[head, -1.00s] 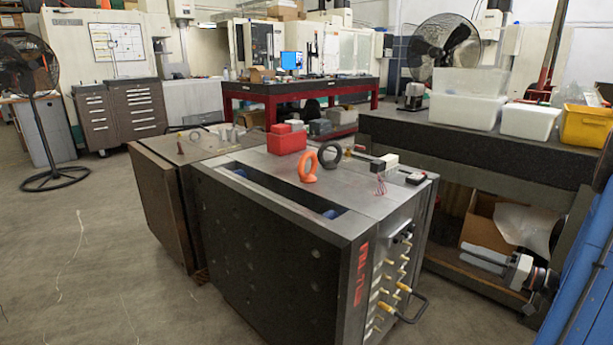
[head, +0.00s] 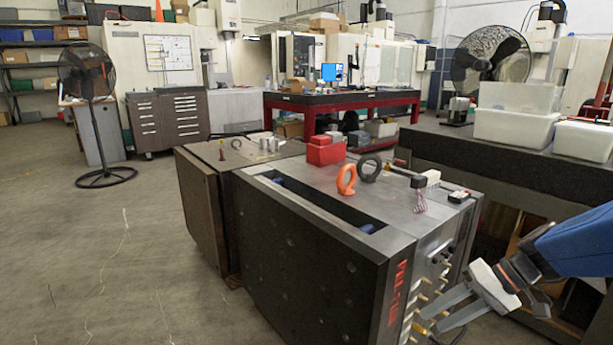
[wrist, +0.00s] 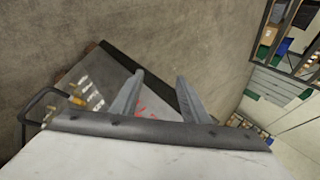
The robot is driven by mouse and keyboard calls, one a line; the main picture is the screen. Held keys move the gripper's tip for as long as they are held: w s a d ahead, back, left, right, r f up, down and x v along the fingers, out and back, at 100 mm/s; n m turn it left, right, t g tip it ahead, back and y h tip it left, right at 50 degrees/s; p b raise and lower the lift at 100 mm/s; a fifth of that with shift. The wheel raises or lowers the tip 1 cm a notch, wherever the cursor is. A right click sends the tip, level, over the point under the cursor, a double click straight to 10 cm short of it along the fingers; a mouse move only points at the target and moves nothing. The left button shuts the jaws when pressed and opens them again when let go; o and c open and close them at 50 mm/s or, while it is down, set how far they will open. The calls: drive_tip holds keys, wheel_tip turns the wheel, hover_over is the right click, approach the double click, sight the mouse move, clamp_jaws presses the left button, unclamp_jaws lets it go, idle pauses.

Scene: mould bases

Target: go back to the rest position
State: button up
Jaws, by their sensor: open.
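My gripper (head: 431,318) is at the lower right of the head view, at the end of my blue arm. Its two grey fingers are apart with nothing between them. They point left, in front of the brass fittings on the right side of the near mould base (head: 320,262); I cannot tell whether they touch. In the wrist view my gripper (wrist: 160,78) is open and empty, with part of the mould base (wrist: 115,62) and its red lettering beyond the fingers.
An orange ring (head: 346,180), a dark ring (head: 370,168) and a red box (head: 326,150) stand on the mould base. A second mould base (head: 205,200) adjoins it. A dark workbench (head: 490,160) is at the right. Floor at left is open.

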drive_tip(key=s+r+t+h, duration=0.3)
drive_tip(key=s+h, duration=0.5)
drive_tip(key=s, duration=0.4)
drive_tip(key=shift+s+a+r+n, duration=0.15)
drive_tip(key=shift+a+n, duration=0.15)
drive_tip(key=shift+a, duration=0.15)
idle(1.0)
